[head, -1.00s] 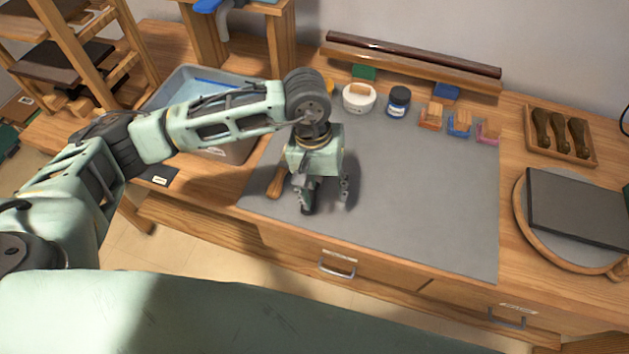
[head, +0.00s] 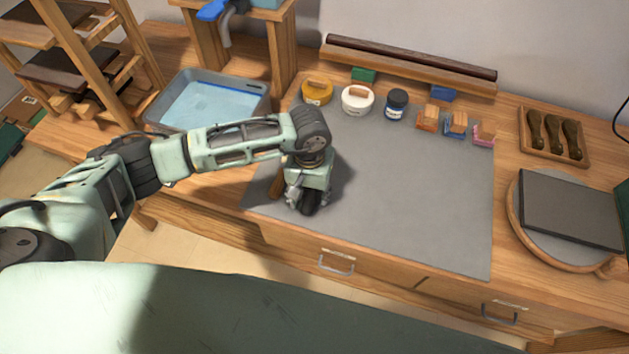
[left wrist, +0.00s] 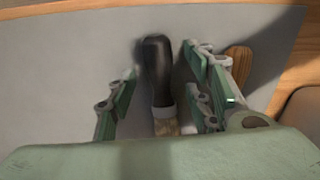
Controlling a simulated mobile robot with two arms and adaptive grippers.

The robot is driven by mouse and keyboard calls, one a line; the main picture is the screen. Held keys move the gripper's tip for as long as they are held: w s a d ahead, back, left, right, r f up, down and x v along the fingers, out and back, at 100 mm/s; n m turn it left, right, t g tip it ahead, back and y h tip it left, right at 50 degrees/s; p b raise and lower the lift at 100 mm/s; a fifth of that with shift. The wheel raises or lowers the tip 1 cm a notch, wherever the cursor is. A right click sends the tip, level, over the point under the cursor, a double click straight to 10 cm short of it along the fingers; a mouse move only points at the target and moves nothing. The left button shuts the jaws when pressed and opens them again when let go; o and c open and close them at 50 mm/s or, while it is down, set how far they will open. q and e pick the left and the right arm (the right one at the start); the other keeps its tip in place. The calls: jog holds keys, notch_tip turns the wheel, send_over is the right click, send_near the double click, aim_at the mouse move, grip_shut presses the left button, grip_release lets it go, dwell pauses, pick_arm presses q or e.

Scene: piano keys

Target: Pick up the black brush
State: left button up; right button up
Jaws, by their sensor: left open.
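The black brush (left wrist: 158,72) lies on the grey mat. In the left wrist view its black handle points up the picture, and its pale collar and bristles run down behind my gripper body. In the head view only its dark handle end (head: 309,205) shows below my gripper. My left gripper (left wrist: 166,66) is open, with fingers on both sides of the brush and gaps between them and the handle. It also shows low over the mat in the head view (head: 309,196). My right gripper is out of view.
A wooden-handled tool (left wrist: 238,62) lies close to my gripper's right finger in the wrist view. A water tray (head: 165,118) stands at the left. Jars (head: 397,104) and stamps line the mat's back. The grey mat (head: 410,190) is clear on the right.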

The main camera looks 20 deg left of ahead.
pick_arm(q)
jog(key=shift+c, duration=0.5)
grip_shut()
jog(key=shift+r, duration=0.15)
